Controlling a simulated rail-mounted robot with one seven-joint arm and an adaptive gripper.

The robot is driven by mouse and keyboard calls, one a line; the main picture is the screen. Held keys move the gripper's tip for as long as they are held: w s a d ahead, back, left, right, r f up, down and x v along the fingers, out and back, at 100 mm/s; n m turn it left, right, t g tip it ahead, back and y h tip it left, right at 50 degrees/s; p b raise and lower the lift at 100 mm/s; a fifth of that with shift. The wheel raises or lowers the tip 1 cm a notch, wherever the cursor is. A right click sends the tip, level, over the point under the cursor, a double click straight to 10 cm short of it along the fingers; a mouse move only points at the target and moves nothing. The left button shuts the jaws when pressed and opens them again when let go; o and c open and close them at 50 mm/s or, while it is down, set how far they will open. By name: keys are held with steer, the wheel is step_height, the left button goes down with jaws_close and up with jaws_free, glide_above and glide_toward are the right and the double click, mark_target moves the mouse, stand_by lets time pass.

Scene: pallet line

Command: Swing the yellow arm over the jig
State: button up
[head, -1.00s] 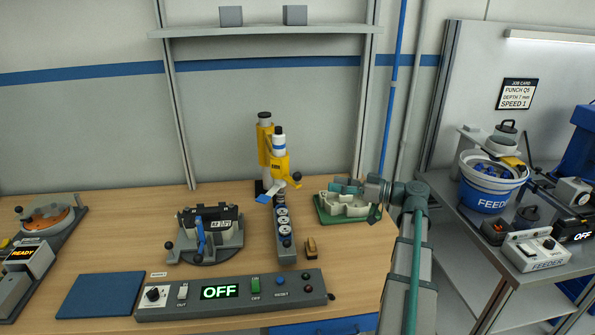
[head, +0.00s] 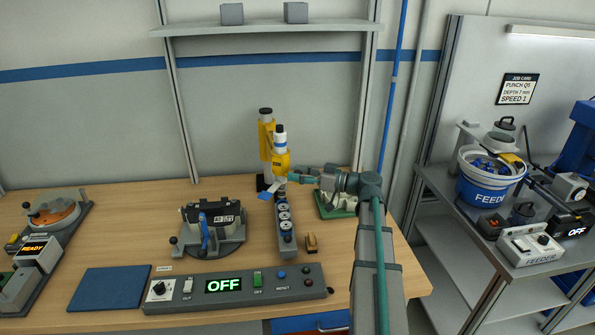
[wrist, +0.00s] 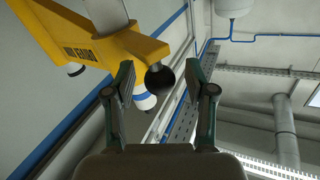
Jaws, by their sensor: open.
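A grey strip with several round sockets (head: 286,238) lies below the arm. A black clamp fixture (head: 212,213) stands on a round base to the left. I cannot tell which is the jig.
A control box (head: 236,291) reading OFF lies at the bench front. A green tray (head: 329,209) is partly hidden behind my arm. A small brown block (head: 311,243) lies beside the strip. A blue mat (head: 109,288) is at left.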

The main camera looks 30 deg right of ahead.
steer(key=shift+w+a, duration=0.1)
steer(key=shift+c, duration=0.2)
jaws_close()
